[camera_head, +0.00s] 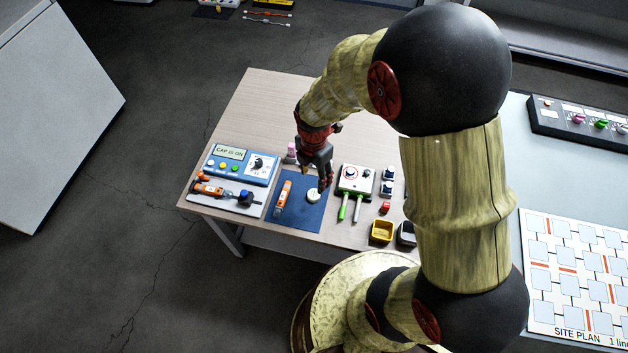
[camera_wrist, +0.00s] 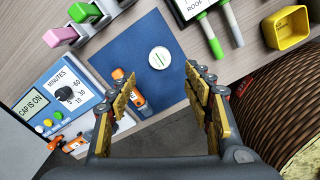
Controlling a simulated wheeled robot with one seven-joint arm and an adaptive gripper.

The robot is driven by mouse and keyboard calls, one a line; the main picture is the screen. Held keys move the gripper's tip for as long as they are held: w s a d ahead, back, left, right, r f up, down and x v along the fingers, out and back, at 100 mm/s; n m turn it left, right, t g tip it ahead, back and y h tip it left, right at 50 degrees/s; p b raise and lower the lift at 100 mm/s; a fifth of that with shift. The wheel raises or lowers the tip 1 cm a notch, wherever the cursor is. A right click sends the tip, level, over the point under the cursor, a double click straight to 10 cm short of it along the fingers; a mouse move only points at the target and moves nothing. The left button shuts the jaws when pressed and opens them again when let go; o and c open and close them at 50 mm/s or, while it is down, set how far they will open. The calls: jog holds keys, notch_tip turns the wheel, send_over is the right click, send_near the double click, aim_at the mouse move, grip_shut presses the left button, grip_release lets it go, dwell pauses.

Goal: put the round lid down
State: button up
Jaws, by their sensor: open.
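The round lid (camera_head: 313,195) is white and lies flat on the blue mat (camera_head: 303,219). My gripper (camera_head: 322,183) is above the mat, close to the lid. In the wrist view my gripper (camera_wrist: 158,80) is open, with its fingers wide apart and nothing between them. The lid shows just beyond the fingertips, apart from both. How high the fingers are above it is hard to tell.
An orange device (camera_head: 283,197) lies on the mat left of the lid. A blue timer box (camera_head: 240,166) and a tray with another orange device (camera_head: 210,190) stand further left. The table's back is clear.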

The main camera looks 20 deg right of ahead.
jog(key=s+r+m+t, duration=0.3)
jog(key=r+m, duration=0.7)
jog(key=r, duration=0.9)
jog(key=s+r+m+t, duration=0.2)
jog(key=s+r+m, duration=0.8)
jog(key=s+m, duration=0.1)
jog(key=shift+r+m+t, duration=0.3)
jog(key=shift+r+m, duration=0.05)
jog(key=shift+m, duration=0.45)
